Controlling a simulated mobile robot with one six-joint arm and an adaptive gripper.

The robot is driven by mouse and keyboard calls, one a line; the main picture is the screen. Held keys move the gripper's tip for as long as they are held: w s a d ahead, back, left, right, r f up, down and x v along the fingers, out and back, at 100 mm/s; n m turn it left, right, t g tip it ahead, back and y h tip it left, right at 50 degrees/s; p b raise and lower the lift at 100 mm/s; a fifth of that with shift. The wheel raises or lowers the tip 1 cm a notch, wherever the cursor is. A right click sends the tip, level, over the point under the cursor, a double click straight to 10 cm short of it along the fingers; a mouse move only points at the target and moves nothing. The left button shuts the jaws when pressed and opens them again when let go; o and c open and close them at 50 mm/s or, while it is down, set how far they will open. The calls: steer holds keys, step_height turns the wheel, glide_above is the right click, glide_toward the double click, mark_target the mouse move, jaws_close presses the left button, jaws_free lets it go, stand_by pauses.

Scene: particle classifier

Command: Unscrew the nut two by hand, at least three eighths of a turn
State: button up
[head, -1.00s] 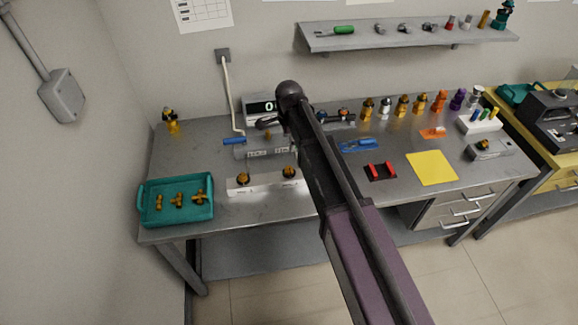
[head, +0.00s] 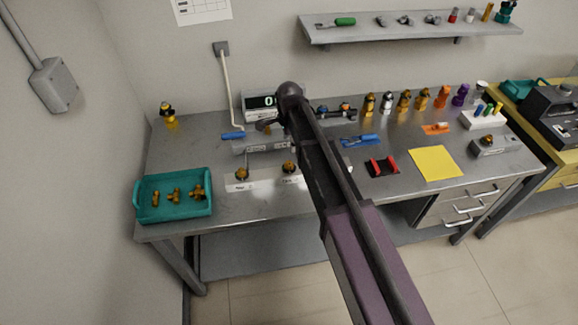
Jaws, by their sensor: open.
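Two brass fittings with nuts stand on a white block (head: 260,185) near the front of the bench, a left one (head: 241,174) and a right one (head: 289,167). Small labels below them are too blurred to read, so I cannot tell for sure which is nut two. My arm crosses the middle of the picture and ends above the back of the bench. My gripper (head: 266,126) shows small and dark at the left of the wrist, open, behind the two fittings and apart from them. My arm hides the bench just right of the right fitting.
A teal tray (head: 145,213) with brass fittings is at the front left. A grey labelled fixture (head: 240,147) and a display box (head: 250,103) stand behind the white block. Several fittings line the back right. A yellow sheet (head: 435,163) lies at the right.

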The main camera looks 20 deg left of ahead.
mark_target(289, 163)
steer(key=shift+f+b, duration=4.8)
steer(key=shift+f, duration=0.3)
jaws_close()
steer(key=shift+n, duration=0.4)
